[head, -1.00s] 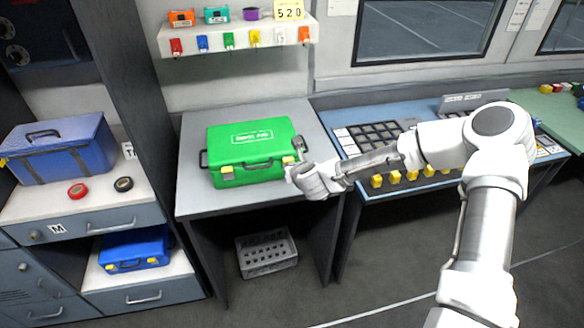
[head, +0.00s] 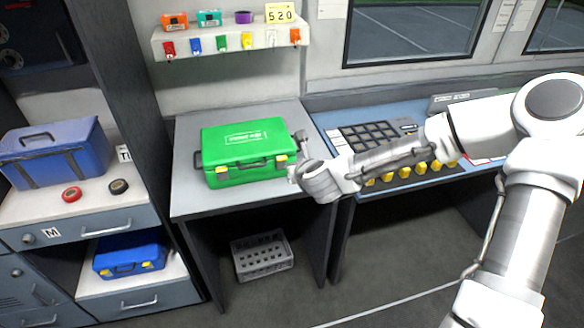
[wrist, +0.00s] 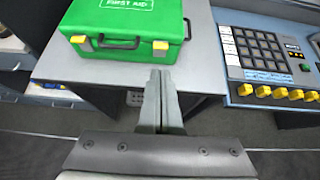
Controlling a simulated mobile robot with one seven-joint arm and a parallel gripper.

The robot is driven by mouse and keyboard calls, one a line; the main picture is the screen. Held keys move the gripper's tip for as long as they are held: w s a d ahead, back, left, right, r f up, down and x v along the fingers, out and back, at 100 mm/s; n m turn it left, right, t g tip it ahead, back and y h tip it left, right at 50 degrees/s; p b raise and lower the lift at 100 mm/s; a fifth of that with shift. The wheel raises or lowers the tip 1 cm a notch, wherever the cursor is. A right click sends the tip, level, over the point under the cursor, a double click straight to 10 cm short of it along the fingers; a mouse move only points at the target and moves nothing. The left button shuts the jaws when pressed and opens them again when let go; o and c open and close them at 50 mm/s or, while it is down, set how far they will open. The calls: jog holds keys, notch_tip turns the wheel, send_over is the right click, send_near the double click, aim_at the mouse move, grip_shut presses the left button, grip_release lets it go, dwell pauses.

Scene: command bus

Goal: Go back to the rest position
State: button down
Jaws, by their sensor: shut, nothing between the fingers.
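My gripper (head: 297,152) is at the right end of the green first aid case, over the front right part of the grey desk. In the wrist view its two fingers (wrist: 160,76) are together with nothing between them. The green first aid case (head: 243,150) stands closed on the desk, with yellow latches and a dark handle at its front. It also shows in the wrist view (wrist: 125,28), just beyond the fingertips. Whether the fingers touch the case I cannot tell.
The grey desk (head: 190,200) has a grey crate (head: 262,262) under it. A blue desk to the right carries a keypad panel (head: 375,138) with yellow knobs (head: 403,172). A shelf (head: 200,47) with coloured keys hangs above. Blue cases (head: 62,150) stand at left.

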jog(key=shift+s+r, duration=0.25)
jog(key=shift+s, duration=0.05)
dwell(0.4)
